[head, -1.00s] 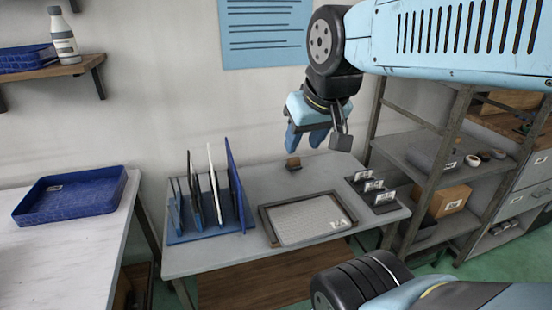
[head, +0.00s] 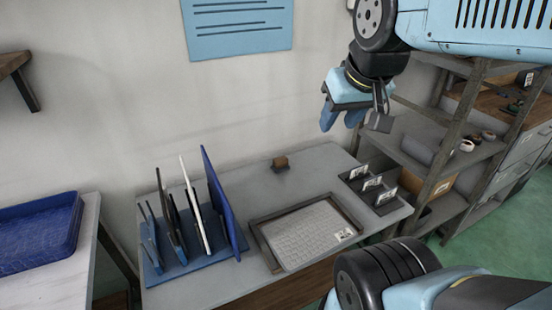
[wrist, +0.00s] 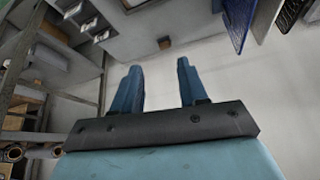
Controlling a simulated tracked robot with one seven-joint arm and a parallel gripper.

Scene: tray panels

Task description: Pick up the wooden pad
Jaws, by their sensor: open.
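The wooden pad (head: 281,161) is a small brown block at the back of the grey table (head: 268,195), near the wall. It seems to sit on a small dark base. It also shows small near the top of the wrist view (wrist: 165,43). My gripper (head: 341,119) hangs in the air above and to the right of the pad in the head view, clearly apart from it. In the wrist view its two blue fingers (wrist: 158,70) are spread with nothing between them.
A blue rack with upright panels (head: 185,262) stands left on the table. A framed tray (head: 262,247) with a light panel lies in front of the pad. Small labelled holders (head: 385,207) stand at the right. A blue tray (head: 75,228) is far left; a shelf (head: 440,190) stands right.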

